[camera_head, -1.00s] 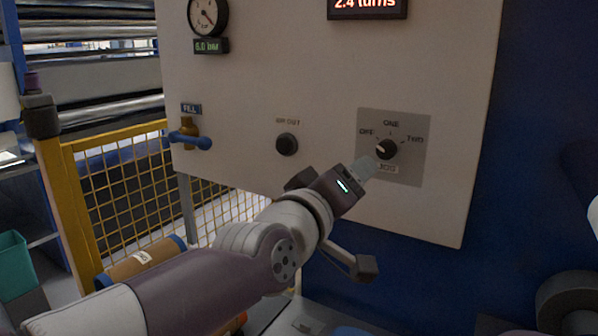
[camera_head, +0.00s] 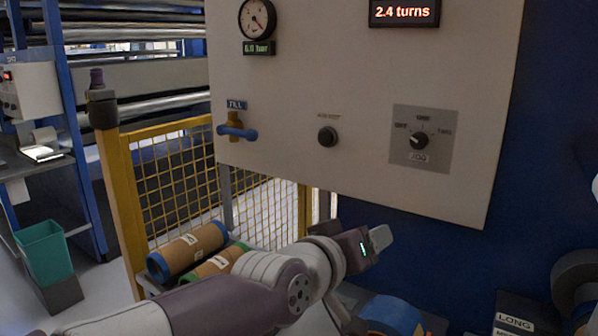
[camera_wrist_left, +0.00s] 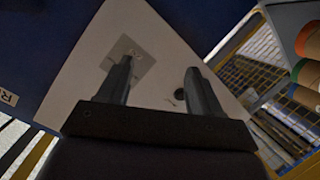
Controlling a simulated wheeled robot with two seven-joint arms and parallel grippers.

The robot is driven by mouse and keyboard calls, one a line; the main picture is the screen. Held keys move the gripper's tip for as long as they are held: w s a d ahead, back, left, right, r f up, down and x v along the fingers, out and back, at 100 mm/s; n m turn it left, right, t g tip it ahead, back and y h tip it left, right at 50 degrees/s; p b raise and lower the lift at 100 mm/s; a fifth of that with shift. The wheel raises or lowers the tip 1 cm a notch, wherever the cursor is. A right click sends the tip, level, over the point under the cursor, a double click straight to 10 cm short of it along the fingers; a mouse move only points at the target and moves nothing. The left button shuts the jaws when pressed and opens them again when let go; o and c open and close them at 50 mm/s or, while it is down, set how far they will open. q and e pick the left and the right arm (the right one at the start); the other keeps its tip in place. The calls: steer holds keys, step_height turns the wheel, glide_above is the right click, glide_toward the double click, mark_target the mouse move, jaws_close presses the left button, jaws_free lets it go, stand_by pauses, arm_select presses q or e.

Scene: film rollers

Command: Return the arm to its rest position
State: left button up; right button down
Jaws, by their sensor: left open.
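My left arm comes in from the lower left in the head view. Its gripper (camera_head: 380,238) is below the white control panel (camera_head: 300,80), clear of the selector knob (camera_head: 418,141). The knob sits on a grey plate marked OFF, ONE, TWO and JOG. In the left wrist view the two fingers (camera_wrist_left: 158,88) are spread apart with nothing between them. The panel (camera_wrist_left: 150,50) shows beyond them, tilted in that view. My right gripper is not in view.
The panel also has a gauge (camera_head: 257,18), a blue-handled FILL valve (camera_head: 238,130), a black button (camera_head: 327,136) and a turns display (camera_head: 404,11). Yellow mesh fencing (camera_head: 175,170) and brown rolls (camera_head: 188,250) stand left. A teal bin (camera_head: 44,250) is at far left.

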arm_select(q)
steer(key=s+a+f+m+g+y, duration=0.1)
steer(key=a+f+g+y, duration=0.1)
steer(key=a+f, duration=0.35)
steer(key=s+a+f+g+y, duration=0.1)
steer(key=s+a+f, duration=0.1)
steer(key=f, duration=0.6)
steer(key=s+a+f+m+g+y, duration=0.1)
steer(key=a+f+g+y, duration=0.15)
steer(key=f, duration=0.35)
steer(key=s+a+f+n+g+y, duration=0.1)
steer(key=s+a+f+g+y, duration=0.15)
steer(key=s+a+f, duration=0.55)
steer(key=s+a+f+n+g+y, duration=0.1)
steer(key=s+a+f+g, duration=0.3)
steer(key=a, duration=0.5)
step_height(320, 180, up, 15)
steer(key=t+p, duration=0.1)
steer(key=p, duration=1.5)
steer(key=shift+w+a, duration=0.2)
steer(key=shift+w, duration=0.05)
steer(key=shift+r, duration=0.1)
